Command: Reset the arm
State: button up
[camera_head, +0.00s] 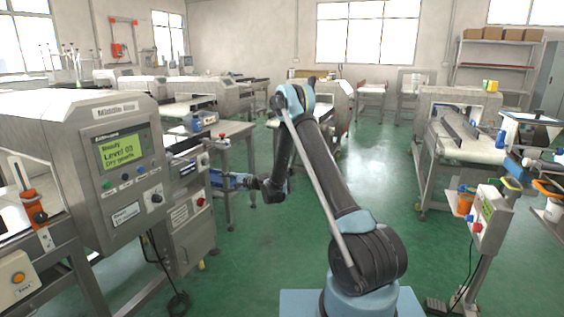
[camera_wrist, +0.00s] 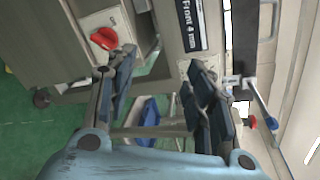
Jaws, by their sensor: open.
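My gripper (camera_head: 222,180) reaches left in the head view, at the end of my bent arm, close to the right side of the metal detector (camera_head: 112,112). In the wrist view my gripper (camera_wrist: 163,68) shows its two dark fingers spread apart, with nothing held between them. A grey bar with a "Front 4 mm" label (camera_wrist: 190,22) lies beyond the fingers. A red knob (camera_wrist: 104,38) on a grey box shows behind the left finger. Whether the fingers touch anything is hard to tell.
A conveyor (camera_head: 460,145) and a post-mounted control box (camera_head: 490,215) stand at right. A blue lever (camera_wrist: 262,105) is right of the fingers. Green floor (camera_head: 240,265) is open between the machines.

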jog(key=s+d+r+n+g+h, duration=0.1)
jog(key=s+d+r+n+h, duration=0.2)
jog(key=s+d+r, duration=0.8)
jog(key=s+d+r+n+g+h, duration=0.1)
jog(key=s+d+r+n+h, duration=0.25)
jog(key=s+d+r, duration=0.7)
jog(key=s+d+f+n+h, duration=0.1)
jog(key=s+d+f+h, duration=0.1)
jog(key=s+d, duration=0.7)
jog(key=s+d+f+n+g+h, duration=0.1)
jog(key=s+d+f+h, duration=0.2)
jog(key=s+d, duration=0.6)
jog(key=s+d+f+n+h, duration=0.1)
jog(key=s+d+f+h, duration=0.2)
jog(key=s+d, duration=0.6)
jog(key=s+f, duration=0.2)
jog(key=s, duration=0.3)
jog(key=shift+f+n+g, duration=0.35)
jog(key=shift+g, duration=0.05)
jog(key=shift+d, duration=0.1)
jog(key=c, duration=0.4)
jog(key=shift+o, duration=0.2)
